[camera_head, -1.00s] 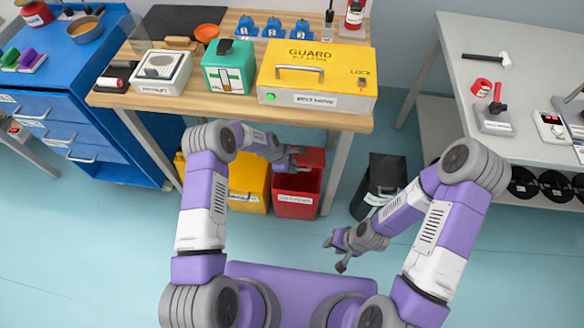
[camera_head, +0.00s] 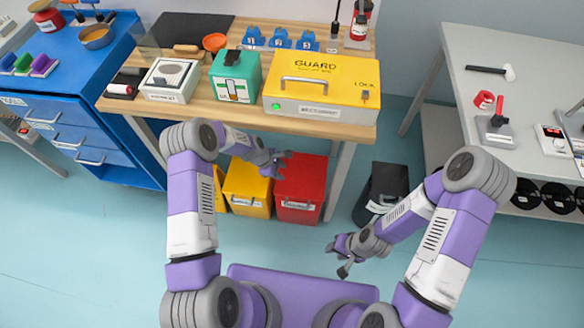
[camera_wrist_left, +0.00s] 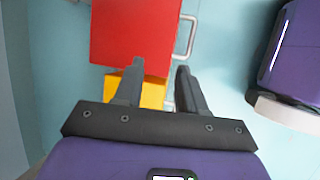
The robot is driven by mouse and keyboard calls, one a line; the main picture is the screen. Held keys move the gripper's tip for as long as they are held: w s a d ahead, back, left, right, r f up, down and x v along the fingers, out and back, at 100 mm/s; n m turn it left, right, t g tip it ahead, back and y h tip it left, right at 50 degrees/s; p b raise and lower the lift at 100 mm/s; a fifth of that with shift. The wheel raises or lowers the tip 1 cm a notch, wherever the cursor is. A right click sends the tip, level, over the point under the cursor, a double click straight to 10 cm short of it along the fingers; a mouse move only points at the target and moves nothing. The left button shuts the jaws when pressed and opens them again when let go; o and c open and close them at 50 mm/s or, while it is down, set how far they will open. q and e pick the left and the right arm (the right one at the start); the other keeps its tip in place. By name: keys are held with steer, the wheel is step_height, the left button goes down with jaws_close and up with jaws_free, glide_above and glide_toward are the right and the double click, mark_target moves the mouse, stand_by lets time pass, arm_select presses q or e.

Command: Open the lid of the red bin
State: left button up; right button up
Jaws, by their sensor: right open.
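The red bin (camera_head: 299,208) stands on the floor under the front edge of the wooden bench, with a label on its front. Its lid (camera_head: 306,177) looks down, a plain red top with no inside showing. In the left wrist view the flat red lid (camera_wrist_left: 130,32) fills the upper middle, with a grey handle (camera_wrist_left: 187,36) at its right side. My left gripper (camera_head: 283,164) is at the lid's left back part in the head view. Its fingers (camera_wrist_left: 160,68) are apart with nothing between them. Whether they touch the lid is unclear. My right gripper (camera_head: 343,257) is open and empty above the floor.
A yellow bin (camera_head: 247,190) stands close left of the red bin, and a black bin (camera_head: 386,188) stands to the right. The bench top (camera_head: 235,110) overhangs the bins and carries a yellow guard box (camera_head: 322,88). The floor in front is clear.

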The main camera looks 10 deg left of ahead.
arm_select(q)
steer(key=s+a+p, duration=0.1)
steer(key=s+a, duration=0.2)
steer(key=a, duration=0.4)
steer(key=shift+s+a, duration=0.2)
steer(key=shift+s, duration=0.1)
steer(key=s+d+r+m, duration=0.1)
steer(key=s+d+m, duration=0.2)
steer(key=s+m, duration=0.2)
steer(key=s+d+r+m+g, duration=0.1)
steer(key=s+d+m, duration=0.3)
steer(key=s, duration=0.6)
steer(key=s+d+r+m, duration=0.1)
steer(key=s+d+m, duration=0.3)
steer(key=s+m, duration=0.2)
steer(key=shift+s+r+g, duration=0.2)
steer(key=shift+s+g, duration=0.1)
steer(key=shift+s, duration=0.95)
steer(key=shift+d, duration=0.1)
